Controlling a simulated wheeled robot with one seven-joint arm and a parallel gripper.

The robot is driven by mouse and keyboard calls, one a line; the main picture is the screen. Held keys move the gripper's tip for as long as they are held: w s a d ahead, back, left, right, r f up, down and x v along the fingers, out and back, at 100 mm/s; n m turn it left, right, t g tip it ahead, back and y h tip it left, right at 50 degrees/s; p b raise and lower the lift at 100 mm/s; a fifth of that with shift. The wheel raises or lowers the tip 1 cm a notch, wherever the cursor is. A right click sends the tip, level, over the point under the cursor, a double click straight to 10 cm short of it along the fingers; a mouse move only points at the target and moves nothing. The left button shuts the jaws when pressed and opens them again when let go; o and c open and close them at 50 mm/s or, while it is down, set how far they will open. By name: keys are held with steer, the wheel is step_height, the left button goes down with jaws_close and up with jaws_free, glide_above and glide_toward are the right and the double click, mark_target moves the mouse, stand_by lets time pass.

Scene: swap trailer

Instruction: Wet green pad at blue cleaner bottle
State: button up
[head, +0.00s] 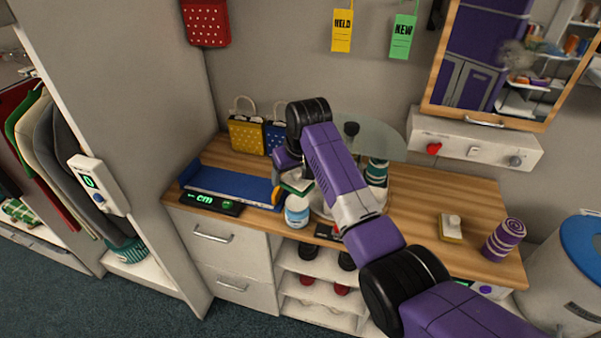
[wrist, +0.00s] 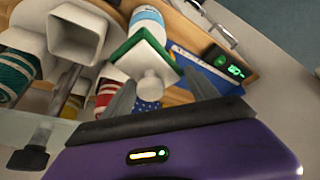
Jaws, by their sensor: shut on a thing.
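The green pad (wrist: 142,42) is a square with a green edge and a white back with a round white knob. In the wrist view my gripper (wrist: 160,92) has its fingers on either side of the knob and is shut on the pad. The blue-and-white cleaner bottle (wrist: 148,17) is just beyond the pad; whether they touch, I cannot tell. In the head view the bottle (head: 297,211) stands at the counter's front edge. The pad (head: 297,184) is held just above and behind it, partly hidden by my gripper (head: 290,170).
A blue tray (head: 232,184) with a green-lit display (head: 210,203) lies left of the bottle. Yellow and blue bags (head: 246,134) stand behind. The counter right of centre has free room.

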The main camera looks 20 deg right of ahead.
mark_target(290, 197)
steer(key=shift+d+f+b, duration=0.1)
steer(key=shift+f+b, duration=2.75)
steer(key=shift+f, duration=0.1)
steer(key=shift+f, duration=0.6)
steer(key=shift+c, duration=0.2)
stand_by(0.4)
steer(key=shift+r+p, duration=3.15)
steer(key=shift+r, duration=0.5)
